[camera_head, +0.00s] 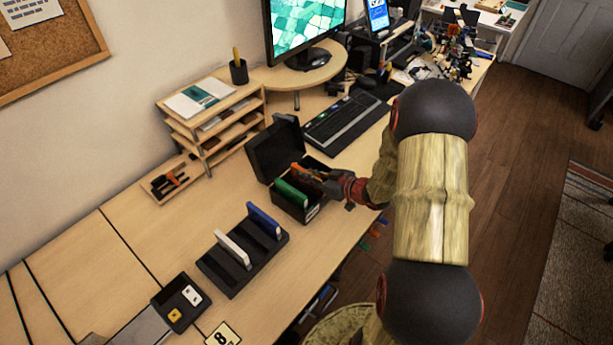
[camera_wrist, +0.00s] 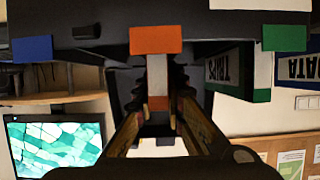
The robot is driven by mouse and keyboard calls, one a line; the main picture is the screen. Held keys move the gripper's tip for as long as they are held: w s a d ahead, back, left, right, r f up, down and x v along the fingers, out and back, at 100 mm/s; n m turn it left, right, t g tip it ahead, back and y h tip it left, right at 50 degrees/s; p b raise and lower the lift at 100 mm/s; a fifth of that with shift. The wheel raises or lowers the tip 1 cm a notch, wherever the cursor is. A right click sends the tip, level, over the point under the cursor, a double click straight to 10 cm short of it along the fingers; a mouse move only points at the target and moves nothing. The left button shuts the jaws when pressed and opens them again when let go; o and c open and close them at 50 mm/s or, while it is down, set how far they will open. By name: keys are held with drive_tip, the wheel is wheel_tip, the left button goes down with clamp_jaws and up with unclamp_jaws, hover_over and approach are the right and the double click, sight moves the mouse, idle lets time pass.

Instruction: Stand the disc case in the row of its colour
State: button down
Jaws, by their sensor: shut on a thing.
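The disc case (camera_head: 306,172), orange on its edge, is in my gripper (camera_head: 316,178) at the open black box (camera_head: 318,208). In the wrist view, my gripper (camera_wrist: 158,108) is shut on the case, whose white and orange edge (camera_wrist: 158,103) shows between the fingers. An orange tab (camera_wrist: 155,40) on the box lies in line with it, between a blue tab (camera_wrist: 32,49) and a green tab (camera_wrist: 284,38). A green case (camera_head: 291,194) stands in the box. Lettered cases with green edges (camera_wrist: 262,95) show beside the green tab. Whether the held case touches the box floor is hidden.
The box lid (camera_head: 275,147) stands open at the back. A black rack (camera_head: 230,278) holds a white case (camera_head: 233,249) and a blue case (camera_head: 263,220). A keyboard (camera_head: 345,118) lies behind the box, and a shelf unit (camera_head: 212,127) stands left of it.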

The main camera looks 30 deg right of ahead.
drive_tip(key=shift+f, duration=0.1)
drive_tip(key=c, duration=1.9)
unclamp_jaws()
drive_tip(key=shift+o, duration=0.3)
